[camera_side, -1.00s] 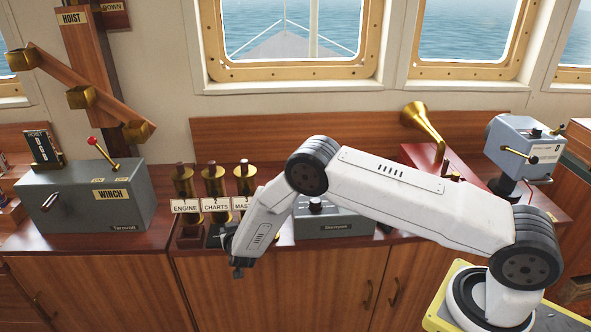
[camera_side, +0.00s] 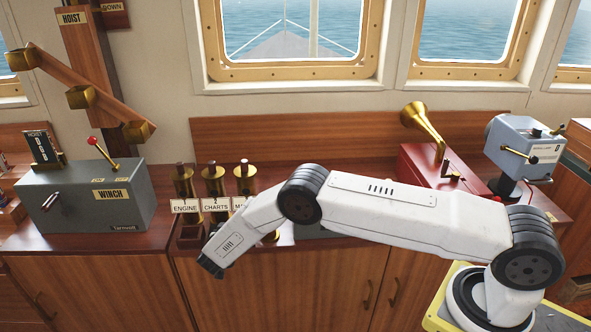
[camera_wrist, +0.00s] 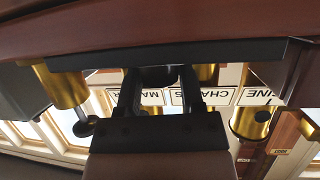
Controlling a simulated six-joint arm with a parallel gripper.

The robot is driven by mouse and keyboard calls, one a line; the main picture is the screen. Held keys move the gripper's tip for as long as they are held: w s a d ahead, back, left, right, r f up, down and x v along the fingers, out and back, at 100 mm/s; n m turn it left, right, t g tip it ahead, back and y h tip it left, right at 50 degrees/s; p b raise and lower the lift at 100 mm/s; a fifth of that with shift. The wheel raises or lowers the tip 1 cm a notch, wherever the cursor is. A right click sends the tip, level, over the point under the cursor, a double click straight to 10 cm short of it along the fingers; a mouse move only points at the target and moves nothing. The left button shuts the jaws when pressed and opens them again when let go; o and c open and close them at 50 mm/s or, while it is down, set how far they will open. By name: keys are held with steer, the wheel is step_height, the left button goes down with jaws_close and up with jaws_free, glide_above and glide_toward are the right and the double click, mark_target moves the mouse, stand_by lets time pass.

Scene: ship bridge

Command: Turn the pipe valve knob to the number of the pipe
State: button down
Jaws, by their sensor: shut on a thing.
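Three brass voice pipes labelled ENGINE (camera_side: 183,182), CHARTS (camera_side: 214,182) and a partly covered MA… (camera_side: 245,180) stand in a row on the wooden counter. A small number shows above the CHARTS name; the rest are too small or covered to read. In the wrist view, my gripper (camera_wrist: 160,82) is shut on a dark round knob (camera_wrist: 158,74) beneath a long dark plate (camera_wrist: 225,52). The labels appear upside down behind it. The knob's pointer and scale cannot be read.
The grey winch box (camera_side: 88,200) with its red-tipped lever stands left. A red box (camera_side: 440,170) with a brass horn and a grey-blue device (camera_side: 524,146) stand right. A box behind my arm is mostly covered. The cabinet fronts (camera_side: 290,285) below are clear.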

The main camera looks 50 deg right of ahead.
stand_by(0.3)
steer(key=shift+c, duration=1.1)
jaws_free()
steer(key=shift+a, duration=0.1)
steer(key=v, duration=0.7)
steer(key=shift+s+a, duration=0.25)
steer(key=shift+r, duration=0.2)
